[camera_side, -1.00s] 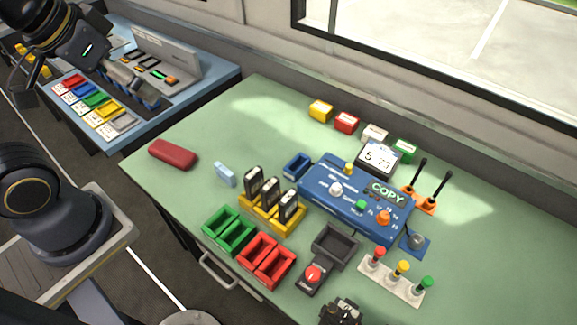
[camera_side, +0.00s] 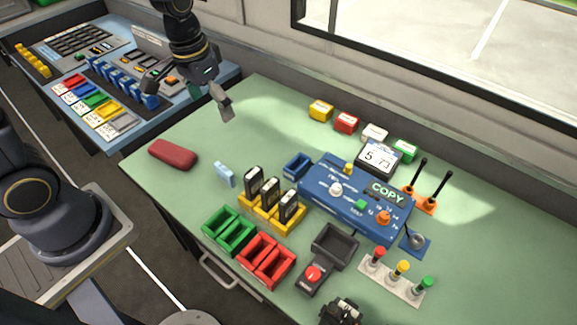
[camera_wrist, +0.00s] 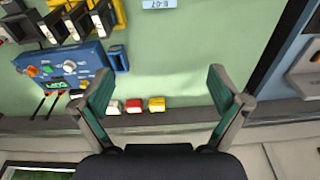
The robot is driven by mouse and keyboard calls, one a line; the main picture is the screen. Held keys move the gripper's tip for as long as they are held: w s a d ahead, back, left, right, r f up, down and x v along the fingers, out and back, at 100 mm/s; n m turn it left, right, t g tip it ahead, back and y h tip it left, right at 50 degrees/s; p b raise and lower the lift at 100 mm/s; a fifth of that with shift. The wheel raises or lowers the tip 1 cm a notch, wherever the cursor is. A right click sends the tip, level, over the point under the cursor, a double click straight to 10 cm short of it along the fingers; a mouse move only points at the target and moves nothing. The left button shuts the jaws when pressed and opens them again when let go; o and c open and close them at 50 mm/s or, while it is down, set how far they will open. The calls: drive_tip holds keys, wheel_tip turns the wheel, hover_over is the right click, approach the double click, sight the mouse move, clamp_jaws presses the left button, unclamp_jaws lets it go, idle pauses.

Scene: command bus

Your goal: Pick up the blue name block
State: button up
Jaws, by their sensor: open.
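A small light blue block (camera_side: 224,173) lies on the green table, left of the yellow rack of black pieces. In the wrist view the light blue block (camera_wrist: 158,4) is at the top edge, partly cut off, with dark lettering on its face. My gripper (camera_side: 218,100) is above the back left part of the table, behind the block and apart from it. In the wrist view my gripper (camera_wrist: 160,84) is open, with its fingers wide apart and nothing between them.
A dark red case (camera_side: 173,153) lies left of the block. The yellow rack (camera_side: 262,219) with upright black pieces stands close on its right. A blue console (camera_side: 350,207) is farther right. Yellow, red, white and green blocks line the back. The table under my gripper is clear.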

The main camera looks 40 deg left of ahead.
drive_tip(key=g, duration=0.1)
hover_over(223, 169)
wheel_tip(223, 169, down, 15)
drive_tip(key=shift+w+d+r, duration=0.1)
drive_tip(key=shift+f, duration=3.05)
drive_tip(key=c, duration=1.2)
drive_tip(key=shift+r, duration=0.2)
